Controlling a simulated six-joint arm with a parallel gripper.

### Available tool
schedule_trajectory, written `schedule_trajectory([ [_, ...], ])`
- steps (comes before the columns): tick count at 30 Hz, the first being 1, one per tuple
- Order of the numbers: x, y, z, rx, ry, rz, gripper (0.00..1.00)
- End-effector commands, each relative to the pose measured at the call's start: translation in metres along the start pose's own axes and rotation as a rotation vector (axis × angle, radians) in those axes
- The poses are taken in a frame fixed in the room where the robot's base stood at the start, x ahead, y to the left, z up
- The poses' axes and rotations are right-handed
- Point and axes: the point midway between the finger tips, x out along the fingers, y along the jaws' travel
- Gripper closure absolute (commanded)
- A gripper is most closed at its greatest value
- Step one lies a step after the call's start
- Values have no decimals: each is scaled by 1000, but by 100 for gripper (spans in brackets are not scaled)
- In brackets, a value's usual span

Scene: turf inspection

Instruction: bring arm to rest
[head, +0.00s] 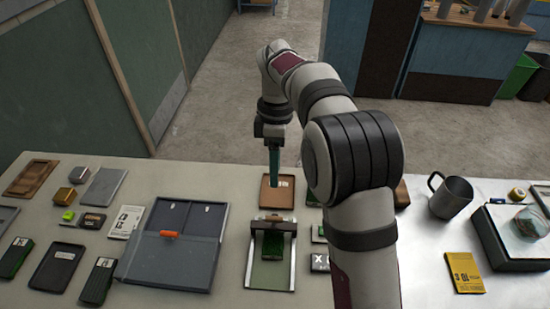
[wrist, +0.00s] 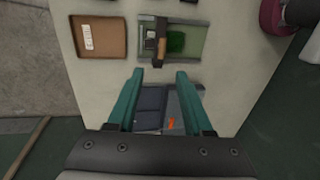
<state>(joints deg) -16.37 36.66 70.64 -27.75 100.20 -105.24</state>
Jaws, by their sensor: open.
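My gripper (head: 273,168) hangs above the table's far side in the head view, fingers down, near a small brown tray (head: 265,202). In the wrist view the two teal fingers of my gripper (wrist: 159,74) are spread apart with nothing between them. Their tips appear clear of the table. The brown tray (wrist: 85,49) lies ahead and left of the fingers there, holding a white label. A metal fixture (wrist: 194,52) with a green piece lies straight ahead. My arm hides part of the table right of the fixture in the head view.
A blue-grey two-part case (head: 160,270) with an orange piece (head: 169,233) lies left of the fixture (head: 268,275). Several dark devices and small blocks cover the left. A metal mug (head: 452,199), a yellow card (head: 464,272) and a scale-like box (head: 510,255) stand at right.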

Motion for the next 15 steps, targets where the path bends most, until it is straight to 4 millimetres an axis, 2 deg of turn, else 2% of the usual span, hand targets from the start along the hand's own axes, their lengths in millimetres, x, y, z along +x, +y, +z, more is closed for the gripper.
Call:
schedule_trajectory([
  [3,-20,1,0,1,1,2,49],
  [6,-27,0,0,0,1,1,49],
  [15,-28,0,0,0,0,-1,49],
])
